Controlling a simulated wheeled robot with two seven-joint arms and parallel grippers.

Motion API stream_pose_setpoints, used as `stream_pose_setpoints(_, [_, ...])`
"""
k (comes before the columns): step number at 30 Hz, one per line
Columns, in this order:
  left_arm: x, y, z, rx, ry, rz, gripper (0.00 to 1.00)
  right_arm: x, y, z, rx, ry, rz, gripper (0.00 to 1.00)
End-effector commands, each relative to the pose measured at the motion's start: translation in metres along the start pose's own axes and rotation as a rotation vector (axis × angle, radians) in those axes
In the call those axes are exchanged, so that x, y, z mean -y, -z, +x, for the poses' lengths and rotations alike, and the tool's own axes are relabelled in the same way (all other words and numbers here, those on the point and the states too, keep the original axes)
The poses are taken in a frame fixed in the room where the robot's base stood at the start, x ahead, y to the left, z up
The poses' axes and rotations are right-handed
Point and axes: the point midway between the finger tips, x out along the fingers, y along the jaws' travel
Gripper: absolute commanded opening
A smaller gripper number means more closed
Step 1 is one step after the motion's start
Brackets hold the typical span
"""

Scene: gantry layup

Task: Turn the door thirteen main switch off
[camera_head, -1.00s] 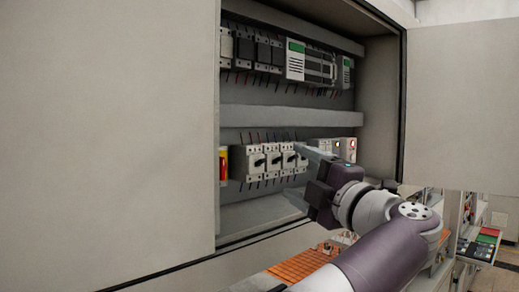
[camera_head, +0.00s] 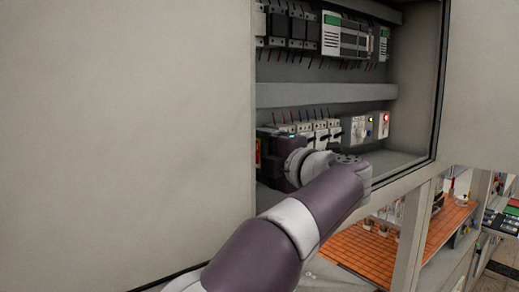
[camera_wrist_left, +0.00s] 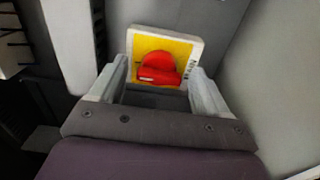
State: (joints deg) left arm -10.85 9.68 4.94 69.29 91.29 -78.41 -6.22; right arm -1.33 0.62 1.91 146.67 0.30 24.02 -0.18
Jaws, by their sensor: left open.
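The main switch is a red rotary knob (camera_wrist_left: 158,68) on a yellow plate (camera_wrist_left: 180,48) with a pale border and partly hidden black lettering. In the head view only a sliver of the switch (camera_head: 258,153) shows beside the cabinet's left edge. My left gripper (camera_wrist_left: 160,78) is open, with one finger on each side of the knob in the wrist view. I cannot tell whether the fingers touch it. In the head view my left gripper (camera_head: 286,163) is inside the cabinet, in front of the lower row. My right gripper is not in view.
A row of breakers (camera_head: 322,132) stands right of the switch, with wires above. Lit indicators (camera_head: 385,119) are at the row's right end. A grey duct (camera_head: 325,95) runs above. The cabinet's left panel (camera_head: 125,140) and right door (camera_head: 485,85) flank the opening.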

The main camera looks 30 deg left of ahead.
Motion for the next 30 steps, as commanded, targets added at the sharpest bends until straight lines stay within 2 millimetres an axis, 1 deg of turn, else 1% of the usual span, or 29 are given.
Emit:
stream_pose_setpoints(3, [0.0, 0.0, 0.0, 0.0, 0.0, 0.0, 0.77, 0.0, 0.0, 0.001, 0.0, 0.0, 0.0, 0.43])
stream_pose_setpoints(4, [0.0, 0.0, 0.0, 0.0, 0.0, 0.0, 0.7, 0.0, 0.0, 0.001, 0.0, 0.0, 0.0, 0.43])
stream_pose_setpoints(5, [0.0, 0.0, 0.0, 0.0, 0.0, 0.0, 0.6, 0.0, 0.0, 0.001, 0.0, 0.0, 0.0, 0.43])
stream_pose_setpoints(6, [0.0, 0.0, 0.0, 0.0, 0.0, 0.0, 0.47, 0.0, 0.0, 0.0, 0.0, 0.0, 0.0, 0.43])
stream_pose_setpoints(8, [0.0, 0.0, 0.0, 0.0, -0.001, 0.0, 0.28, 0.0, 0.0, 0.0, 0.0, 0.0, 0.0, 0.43])
stream_pose_setpoints(9, [0.0, 0.0, 0.0, 0.0, -0.001, 0.0, 0.21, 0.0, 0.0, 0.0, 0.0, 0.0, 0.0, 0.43])
stream_pose_setpoints(15, [0.0, 0.001, 0.0, -0.001, -0.002, -0.005, 0.21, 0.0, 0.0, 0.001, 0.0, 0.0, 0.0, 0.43])
stream_pose_setpoints(20, [0.001, 0.001, 0.0, -0.002, -0.003, -0.038, 0.21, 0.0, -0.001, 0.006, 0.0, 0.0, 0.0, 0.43])
stream_pose_setpoints(26, [0.003, 0.001, 0.0, -0.002, -0.005, -0.148, 0.21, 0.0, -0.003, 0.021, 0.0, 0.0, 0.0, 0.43])
stream_pose_setpoints(30, [0.003, 0.001, 0.0, -0.002, -0.005, -0.267, 0.21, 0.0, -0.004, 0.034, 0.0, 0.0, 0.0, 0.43])
